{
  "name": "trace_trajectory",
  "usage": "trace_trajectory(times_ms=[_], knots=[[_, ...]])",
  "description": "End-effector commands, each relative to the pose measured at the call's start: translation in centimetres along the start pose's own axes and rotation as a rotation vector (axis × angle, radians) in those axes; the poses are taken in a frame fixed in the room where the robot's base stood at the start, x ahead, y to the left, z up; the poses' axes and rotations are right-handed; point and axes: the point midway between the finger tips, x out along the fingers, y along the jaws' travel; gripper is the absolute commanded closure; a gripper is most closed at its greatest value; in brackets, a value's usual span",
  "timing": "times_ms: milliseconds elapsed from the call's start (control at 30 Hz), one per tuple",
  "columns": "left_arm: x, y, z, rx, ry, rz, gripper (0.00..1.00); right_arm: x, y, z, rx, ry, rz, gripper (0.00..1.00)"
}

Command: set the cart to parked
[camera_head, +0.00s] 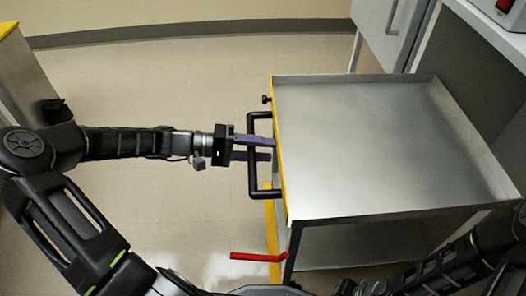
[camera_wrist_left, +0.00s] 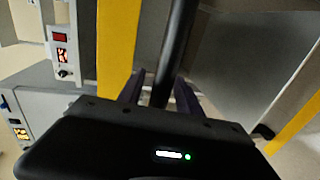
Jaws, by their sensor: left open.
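The cart (camera_head: 390,150) is a metal-topped trolley with a raised rim, a lower shelf and a yellow strip along its left edge. A black U-shaped handle (camera_head: 251,175) sticks out from that edge. My left gripper (camera_head: 265,148) is open, with its two purple fingers reaching across the handle bar. In the left wrist view the black bar (camera_wrist_left: 176,45) runs between the open fingers (camera_wrist_left: 158,95); contact cannot be told. A red lever (camera_head: 258,256) sticks out low at the cart's near left corner. My right gripper is not visible; only part of that arm shows at lower right.
A yellow floor line (camera_head: 271,235) runs beside the cart's left edge. A grey cabinet (camera_head: 388,28) stands behind it, and a bench unit with a red switch (camera_head: 503,5) is at upper right. Open floor (camera_head: 170,90) lies to the left.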

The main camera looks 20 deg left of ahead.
Motion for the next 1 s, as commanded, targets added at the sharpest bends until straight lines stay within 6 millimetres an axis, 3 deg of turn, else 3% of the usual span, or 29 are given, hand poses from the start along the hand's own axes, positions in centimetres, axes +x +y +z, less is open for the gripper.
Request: trace_trajectory(times_ms=[267, 767, 1000], knots=[[0.20, 0.04, -0.01, 0.000, 0.001, 0.000, 0.59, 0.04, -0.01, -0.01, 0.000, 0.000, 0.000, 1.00], [0.16, 0.01, -0.01, 0.000, 0.001, -0.001, 0.99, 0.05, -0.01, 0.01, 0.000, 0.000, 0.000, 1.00], [0.16, -0.01, -0.01, 0.000, 0.001, -0.001, 1.00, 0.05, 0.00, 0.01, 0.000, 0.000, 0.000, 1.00]])
